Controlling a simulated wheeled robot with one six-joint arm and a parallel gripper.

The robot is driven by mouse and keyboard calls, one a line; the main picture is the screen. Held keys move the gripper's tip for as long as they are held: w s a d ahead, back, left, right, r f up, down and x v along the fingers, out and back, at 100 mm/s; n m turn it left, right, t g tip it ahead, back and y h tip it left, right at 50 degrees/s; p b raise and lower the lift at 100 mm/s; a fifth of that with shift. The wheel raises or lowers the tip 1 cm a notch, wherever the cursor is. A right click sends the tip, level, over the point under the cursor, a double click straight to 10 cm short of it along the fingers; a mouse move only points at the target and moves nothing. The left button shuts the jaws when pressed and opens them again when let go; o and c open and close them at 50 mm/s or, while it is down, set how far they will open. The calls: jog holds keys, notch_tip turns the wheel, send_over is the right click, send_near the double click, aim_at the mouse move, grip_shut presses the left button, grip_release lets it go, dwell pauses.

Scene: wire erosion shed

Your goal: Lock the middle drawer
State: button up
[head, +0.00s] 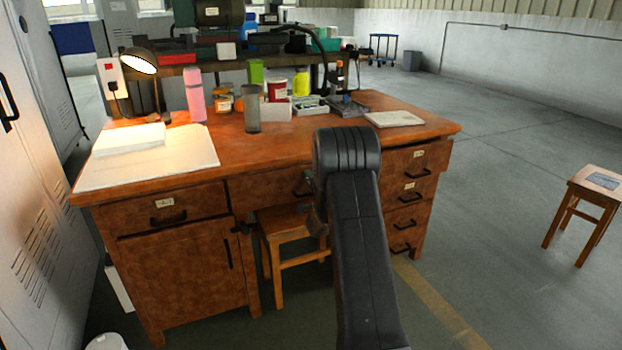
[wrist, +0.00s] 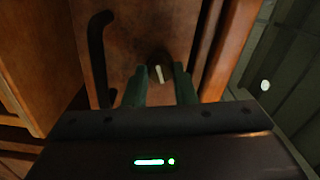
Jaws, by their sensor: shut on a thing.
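The middle drawer (head: 258,190) is the wide front under the desk top, between the left cupboard and the right drawer stack. Its black handle (head: 300,186) is partly behind my arm. In the wrist view a wooden drawer front (wrist: 130,45) shows a dark bar handle (wrist: 98,55) at the left and a round dark lock knob (wrist: 159,66) with a pale slanted mark. My gripper (wrist: 159,88) has its two fingers on either side of this knob, shut on it. In the head view my arm hides the gripper's contact with the knob.
The desk top (head: 320,142) holds papers, a lit lamp (head: 138,62), bottles and jars. A wooden stool (head: 285,238) stands under the desk, close to my arm. Another stool (head: 597,188) stands at the right. The floor between is clear.

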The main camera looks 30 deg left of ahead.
jog(key=shift+m+p, duration=0.5)
jog(key=shift+m, duration=1.5)
jog(key=o, duration=1)
jog(key=p+v, duration=0.2)
jog(key=v, duration=1.1)
jog(key=shift+s+d, duration=0.2)
jog(key=shift+d, duration=0.15)
jog(key=shift+a, duration=0.1)
